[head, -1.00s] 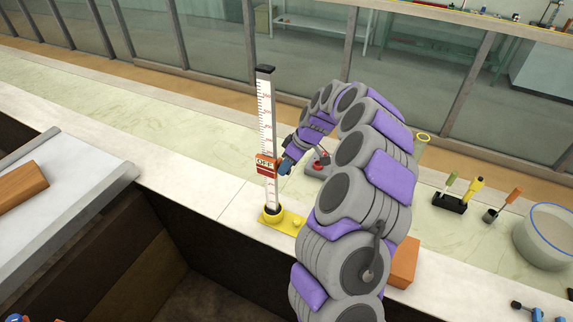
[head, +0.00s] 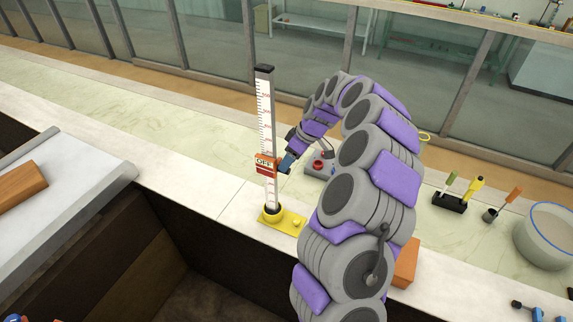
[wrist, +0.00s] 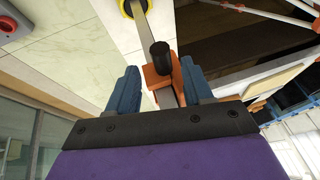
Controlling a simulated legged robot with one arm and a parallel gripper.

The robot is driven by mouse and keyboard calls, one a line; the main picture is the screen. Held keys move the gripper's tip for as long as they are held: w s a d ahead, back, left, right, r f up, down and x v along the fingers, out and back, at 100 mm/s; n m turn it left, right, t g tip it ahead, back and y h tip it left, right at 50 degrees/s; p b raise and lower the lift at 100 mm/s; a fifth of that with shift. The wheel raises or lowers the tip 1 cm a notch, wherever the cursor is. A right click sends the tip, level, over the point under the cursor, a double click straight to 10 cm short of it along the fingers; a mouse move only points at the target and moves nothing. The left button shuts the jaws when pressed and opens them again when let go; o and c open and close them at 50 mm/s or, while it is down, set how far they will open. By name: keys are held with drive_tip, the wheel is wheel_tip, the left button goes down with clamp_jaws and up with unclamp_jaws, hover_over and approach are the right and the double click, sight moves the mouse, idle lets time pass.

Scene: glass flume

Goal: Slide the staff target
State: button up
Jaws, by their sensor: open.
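The staff (head: 265,120) is a white graduated post with a black cap, upright on a yellow base (head: 283,220) on the counter. My gripper (head: 287,161) is at the target's right side in the head view.
A grey box with a red button (head: 318,167) stands behind my gripper. A black holder with tools (head: 450,201) and a pale bucket (head: 548,235) stand to the right. An orange block (head: 405,264) is near the front edge. The counter left of the staff is clear.

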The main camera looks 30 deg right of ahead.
drive_tip(key=b+v, duration=0.2)
drive_tip(key=v, duration=1.3)
drive_tip(key=shift+d, duration=0.1)
drive_tip(key=s+a+f+m+g+h+b, duration=0.1)
drive_tip(key=s+a+f+b, duration=0.2)
drive_tip(key=s+a+b, duration=0.55)
drive_tip(key=s+a+f+g+b, duration=0.1)
drive_tip(key=s+a+f+b, duration=0.15)
drive_tip(key=s+a, duration=0.75)
drive_tip(key=s+a+f+m+g+h+b, duration=0.2)
drive_tip(key=s+f+m+b, duration=0.4)
drive_tip(key=s+f, duration=1.2)
drive_tip(key=shift+s+a+f+h+b, duration=0.4)
drive_tip(key=shift+s+a+h+b, duration=0.4)
drive_tip(key=shift+a, duration=0.35)
